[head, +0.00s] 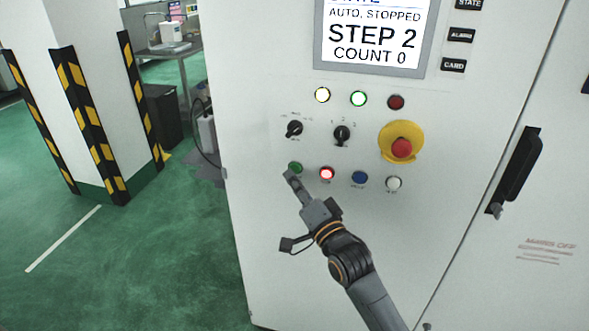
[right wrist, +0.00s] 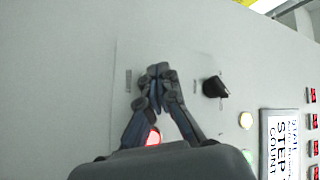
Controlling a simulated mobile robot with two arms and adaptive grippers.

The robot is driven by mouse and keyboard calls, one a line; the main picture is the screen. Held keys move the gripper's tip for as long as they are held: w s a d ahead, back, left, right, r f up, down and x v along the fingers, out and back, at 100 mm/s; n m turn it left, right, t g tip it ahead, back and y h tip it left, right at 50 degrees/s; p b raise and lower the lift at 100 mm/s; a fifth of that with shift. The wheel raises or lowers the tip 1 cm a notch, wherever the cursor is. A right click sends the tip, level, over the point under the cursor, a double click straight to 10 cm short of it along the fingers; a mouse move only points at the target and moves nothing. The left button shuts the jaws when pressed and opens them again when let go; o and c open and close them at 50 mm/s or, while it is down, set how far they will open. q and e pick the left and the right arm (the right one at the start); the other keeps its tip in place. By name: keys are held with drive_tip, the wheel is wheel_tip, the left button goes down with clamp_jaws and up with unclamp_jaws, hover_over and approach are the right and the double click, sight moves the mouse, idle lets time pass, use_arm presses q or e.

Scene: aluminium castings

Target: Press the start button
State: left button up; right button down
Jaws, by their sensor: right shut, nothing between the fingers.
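The green button (head: 295,168) is at the left end of the lower row on the white cabinet panel. My right gripper (head: 290,177) is shut and empty, its fingertips at the lower left edge of the green button. I cannot tell whether they touch it. In the right wrist view the closed fingers (right wrist: 158,72) point at the panel and the green button is hidden behind them. The screen (head: 374,37) reads "AUTO, STOPPED", "STEP 2", "COUNT 0". My left gripper is out of view.
Beside the green button are a lit red button (head: 326,174), a blue button (head: 359,178) and a white button (head: 393,184). A red emergency stop (head: 401,147) on yellow sits above right. Two black selector knobs and three lamps are higher up. A striped pillar (head: 90,90) stands at left.

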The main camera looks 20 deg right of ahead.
drive_tip(key=shift+w+d, duration=0.2)
drive_tip(key=shift+w, duration=0.05)
